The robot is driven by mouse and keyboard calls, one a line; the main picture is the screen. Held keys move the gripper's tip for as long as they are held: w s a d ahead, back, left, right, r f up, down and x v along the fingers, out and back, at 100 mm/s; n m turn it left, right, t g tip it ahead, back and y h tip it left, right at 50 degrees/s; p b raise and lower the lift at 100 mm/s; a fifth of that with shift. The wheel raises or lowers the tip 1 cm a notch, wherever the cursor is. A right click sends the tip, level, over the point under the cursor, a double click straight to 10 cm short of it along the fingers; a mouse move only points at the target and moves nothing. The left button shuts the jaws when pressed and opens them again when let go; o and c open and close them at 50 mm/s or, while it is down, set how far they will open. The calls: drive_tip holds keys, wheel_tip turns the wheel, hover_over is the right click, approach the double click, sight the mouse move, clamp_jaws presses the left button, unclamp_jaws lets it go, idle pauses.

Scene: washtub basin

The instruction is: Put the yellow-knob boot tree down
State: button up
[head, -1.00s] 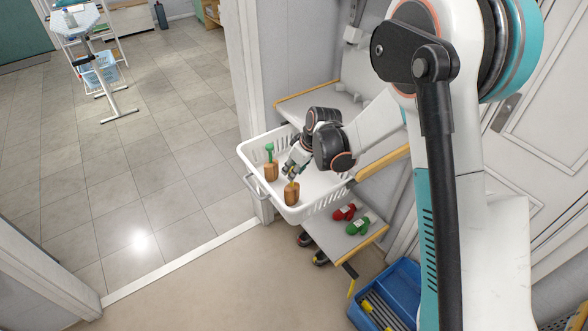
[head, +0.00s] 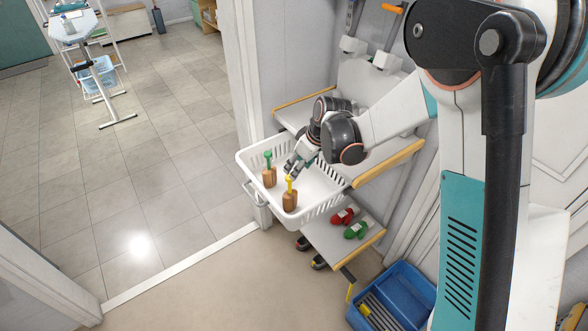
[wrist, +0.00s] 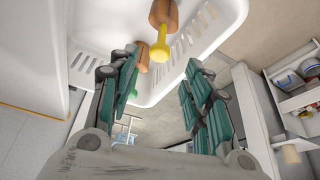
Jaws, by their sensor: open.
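The yellow-knob boot tree (head: 290,201) stands upright in the front of the white slotted basin (head: 328,207), its brown wooden body down and its yellow knob up. In the wrist view its yellow knob (wrist: 160,51) shows just beyond the fingertips. The green-knob boot tree (head: 269,176) stands to its left in the same basin. In the wrist view part of a wooden body shows beside the left finger. My gripper (head: 291,168) is open and empty, above and behind the yellow knob, clear of it.
Red dumbbells (head: 344,216) and green dumbbells (head: 357,229) lie on a lower shelf. A blue crate (head: 408,291) stands on the floor. A door frame is close on the left of the basin.

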drive_tip(key=s+d+r+m+t, duration=0.1)
drive_tip(key=s+d+r, duration=0.25)
drive_tip(key=r, duration=0.25)
drive_tip(key=s+d+r+m+h+p, duration=0.1)
drive_tip(key=s+d+r+m, duration=0.15)
drive_tip(key=s+r, duration=0.3)
drive_tip(key=s+d+r+m+t, duration=0.1)
drive_tip(key=s+d+r, duration=0.2)
drive_tip(key=r, duration=0.3)
drive_tip(key=s+d+r+m+t+h, duration=0.1)
drive_tip(key=s+d, duration=0.3)
drive_tip(key=s, duration=0.4)
drive_tip(key=s+d+r+m+t+h, duration=0.1)
drive_tip(key=s+d+r+m, duration=0.1)
drive_tip(key=s, duration=0.7)
drive_tip(key=shift+d+m, duration=0.9)
drive_tip(key=shift+m, duration=0.25)
